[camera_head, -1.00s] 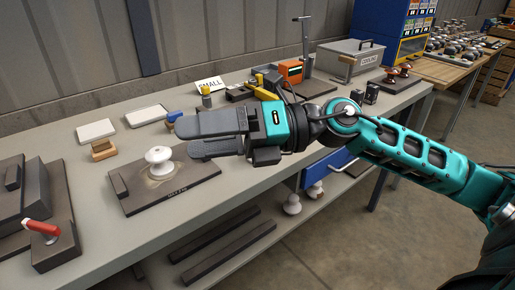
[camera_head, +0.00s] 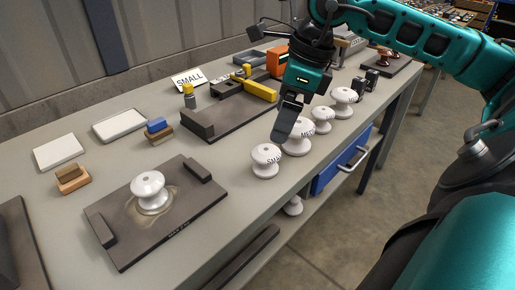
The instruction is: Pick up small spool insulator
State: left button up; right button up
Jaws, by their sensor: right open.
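A white spool insulator (camera_head: 266,163) stands upright on the bench at the near end of a row; lettering that looks like "SM" shows beside it. More white spools stand behind it: one (camera_head: 300,146) partly hidden by my gripper, a smaller-looking one (camera_head: 322,122) and one farther back (camera_head: 344,104). Another white spool (camera_head: 150,190) sits upright on a dark plate (camera_head: 120,240) at the left. My right gripper (camera_head: 286,128) points down, open, its fingertips in front of the second spool and just above the nearest. I cannot tell whether it touches either. My left gripper is out of view.
A white "SMALL" sign (camera_head: 188,79) stands at the back. A dark fixture with a yellow clamp (camera_head: 262,91) lies left of my gripper. Wooden blocks (camera_head: 73,179) and white trays (camera_head: 119,124) are at left. A blue drawer (camera_head: 345,160) is under the bench edge.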

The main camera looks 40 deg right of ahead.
aim_at(269, 149)
jog(key=x, duration=0.5)
jog(key=shift+s+a+b, duration=0.1)
jog(key=shift+s+b, duration=0.05)
jog(key=shift+b, duration=0.15)
jog(key=shift+x, duration=3.2)
jog(key=shift+a, duration=0.1)
jog(key=shift+r, duration=0.1)
jog(key=c, duration=1.1)
jog(key=shift+c, duration=0.4)
jog(key=shift+r, duration=0.1)
